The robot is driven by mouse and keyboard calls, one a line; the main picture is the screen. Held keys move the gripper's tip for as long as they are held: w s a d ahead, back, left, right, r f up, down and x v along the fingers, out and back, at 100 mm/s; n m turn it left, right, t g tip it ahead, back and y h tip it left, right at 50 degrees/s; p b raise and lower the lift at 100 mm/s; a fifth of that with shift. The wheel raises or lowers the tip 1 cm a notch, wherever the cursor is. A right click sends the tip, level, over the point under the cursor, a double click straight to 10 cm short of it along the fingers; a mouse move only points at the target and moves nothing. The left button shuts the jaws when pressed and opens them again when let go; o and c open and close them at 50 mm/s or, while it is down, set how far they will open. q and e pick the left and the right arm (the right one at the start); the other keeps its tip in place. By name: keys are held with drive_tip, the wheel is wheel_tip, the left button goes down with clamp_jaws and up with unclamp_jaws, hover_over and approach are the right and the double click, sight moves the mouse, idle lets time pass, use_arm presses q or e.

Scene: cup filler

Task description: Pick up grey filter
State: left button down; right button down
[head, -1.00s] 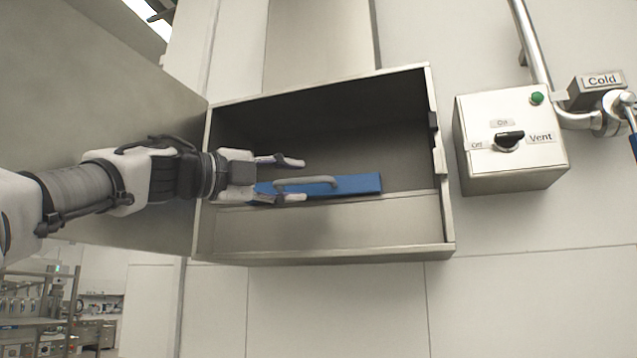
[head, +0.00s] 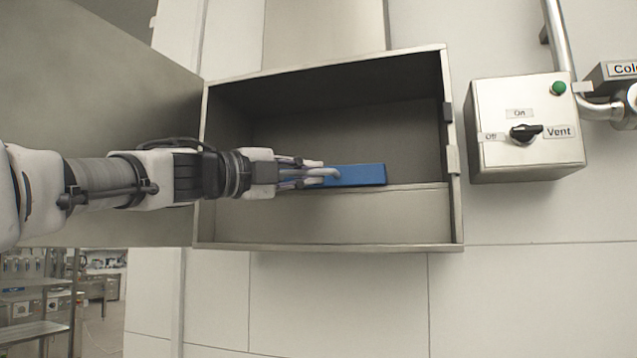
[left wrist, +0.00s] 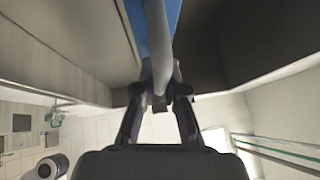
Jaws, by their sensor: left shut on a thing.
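A flat blue filter (head: 362,175) with a grey handle (head: 330,173) sits in the open metal box, along the front edge of its inner floor. I see no filter that is grey all over; only the handle is grey. My left gripper (head: 318,172) reaches in from the left and is shut on the handle. In the left wrist view the handle (left wrist: 158,35) runs between the closed fingers (left wrist: 160,92), with a strip of blue (left wrist: 174,12) behind it. The gripper hides the filter's left part. My right gripper is not in view.
The metal box (head: 330,248) has raised walls on all sides, and its door (head: 130,100) stands open at the left. A switch box (head: 525,150) with a Vent knob and green light is on the wall at right, next to a pipe (head: 562,50).

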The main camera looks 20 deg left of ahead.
use_arm(q)
drive_tip(key=shift+d, duration=0.15)
drive_tip(key=shift+r, duration=0.25)
wheel_tip(320, 180, up, 10)
drive_tip(key=shift+w+f, duration=0.1)
drive_tip(key=shift+f, duration=0.15)
